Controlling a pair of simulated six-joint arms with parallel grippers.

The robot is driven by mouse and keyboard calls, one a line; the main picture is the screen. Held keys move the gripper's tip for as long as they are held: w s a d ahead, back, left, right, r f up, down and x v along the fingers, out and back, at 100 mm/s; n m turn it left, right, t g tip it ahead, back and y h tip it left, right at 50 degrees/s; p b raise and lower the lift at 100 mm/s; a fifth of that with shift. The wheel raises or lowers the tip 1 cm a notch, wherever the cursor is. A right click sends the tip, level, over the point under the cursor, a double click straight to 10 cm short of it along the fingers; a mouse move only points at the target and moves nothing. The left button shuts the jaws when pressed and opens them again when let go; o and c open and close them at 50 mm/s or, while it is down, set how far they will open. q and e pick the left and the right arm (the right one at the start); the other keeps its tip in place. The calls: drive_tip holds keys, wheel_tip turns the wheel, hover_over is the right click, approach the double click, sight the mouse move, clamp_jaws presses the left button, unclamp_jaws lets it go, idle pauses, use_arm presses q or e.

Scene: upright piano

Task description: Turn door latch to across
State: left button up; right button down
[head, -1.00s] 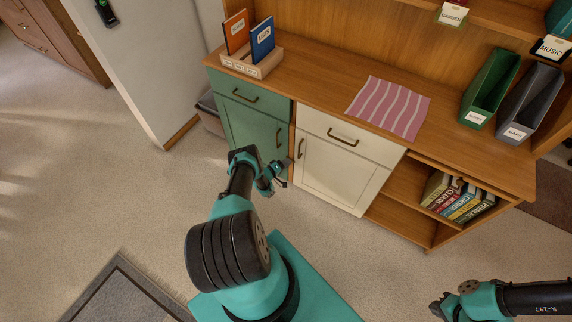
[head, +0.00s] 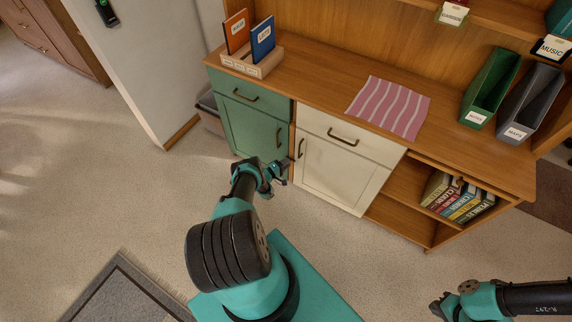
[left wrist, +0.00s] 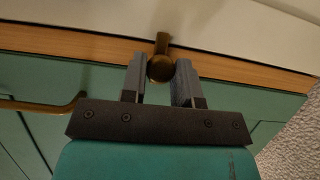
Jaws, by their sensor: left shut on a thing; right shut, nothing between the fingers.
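The brass door latch (left wrist: 161,66) shows in the left wrist view, between the fingers of my left gripper (left wrist: 160,82). Its round knob is nearest me, and its bar points up the picture across the wooden strip (left wrist: 90,70) to the cream door's edge. In the head view my left gripper (head: 286,168) is low at the seam between the green door (head: 245,128) and the cream door (head: 335,180), hiding the latch. It is shut on the latch. My right gripper (head: 439,308) is shut and empty at the lower right, away from the cabinet.
A brass handle (head: 279,137) is on the green door, and another (head: 301,149) is on the cream door. An open shelf with several books (head: 458,197) is to the right. The floor before the cabinet (head: 380,265) is clear. A grey mat (head: 125,295) lies at lower left.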

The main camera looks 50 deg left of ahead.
use_arm(q)
drive_tip(key=o, duration=0.9)
drive_tip(key=shift+s, duration=0.1)
drive_tip(key=s, duration=0.5)
drive_tip(key=s+a, duration=0.1)
drive_tip(key=s, duration=1.1)
drive_tip(key=shift+a, duration=0.3)
